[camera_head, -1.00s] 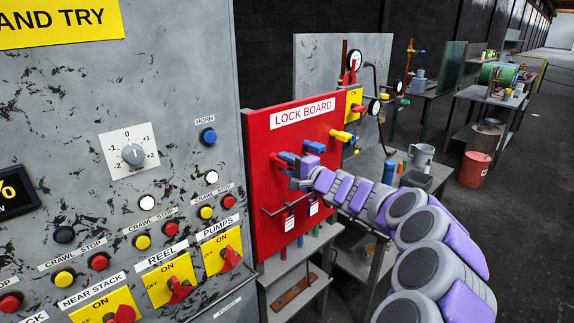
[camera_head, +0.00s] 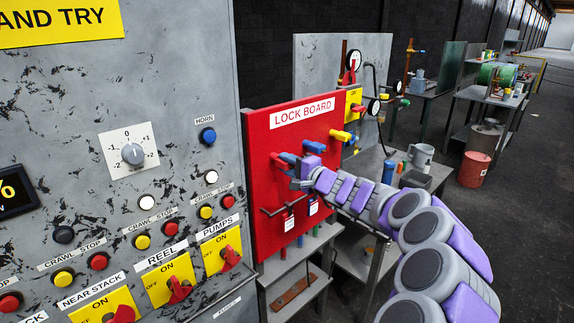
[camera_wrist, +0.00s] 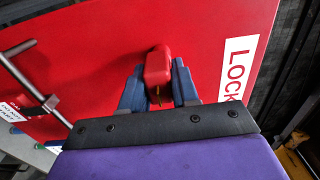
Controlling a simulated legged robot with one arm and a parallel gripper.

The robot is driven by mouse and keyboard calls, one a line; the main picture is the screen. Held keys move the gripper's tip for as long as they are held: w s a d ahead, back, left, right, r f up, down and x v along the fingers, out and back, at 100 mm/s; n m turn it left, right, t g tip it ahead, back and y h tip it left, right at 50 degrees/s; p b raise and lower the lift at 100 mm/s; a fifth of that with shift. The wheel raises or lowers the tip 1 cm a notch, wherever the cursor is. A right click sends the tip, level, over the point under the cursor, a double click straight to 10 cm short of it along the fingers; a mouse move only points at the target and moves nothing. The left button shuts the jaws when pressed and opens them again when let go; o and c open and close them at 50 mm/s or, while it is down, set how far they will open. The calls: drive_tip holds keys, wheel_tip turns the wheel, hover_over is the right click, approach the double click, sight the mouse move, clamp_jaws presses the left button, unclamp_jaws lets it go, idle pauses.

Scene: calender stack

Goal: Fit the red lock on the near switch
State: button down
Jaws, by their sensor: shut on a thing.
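My gripper (camera_head: 284,160) is at the upper left of the red lock board (camera_head: 262,200). It is shut on the red lock (camera_wrist: 158,66), with dark blue fingers on both sides of it in the wrist view. The lock also shows as a small red patch in the head view (camera_head: 276,160). It is close to the board face; I cannot tell whether it still touches a peg.
Blue (camera_head: 313,147) and yellow (camera_head: 341,135) locks stick out from the board right of my gripper. Tags (camera_head: 289,222) hang below. The grey panel (camera_head: 80,150) carries knobs and buttons beside other switches, including reel (camera_head: 171,281) and pumps (camera_head: 221,254).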

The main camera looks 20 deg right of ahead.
drive_tip(key=shift+b+v, duration=0.4)
drive_tip(key=shift+v, duration=1)
idle(1.0)
drive_tip(key=shift+b+v, duration=0.45)
drive_tip(key=shift+v, duration=1.6)
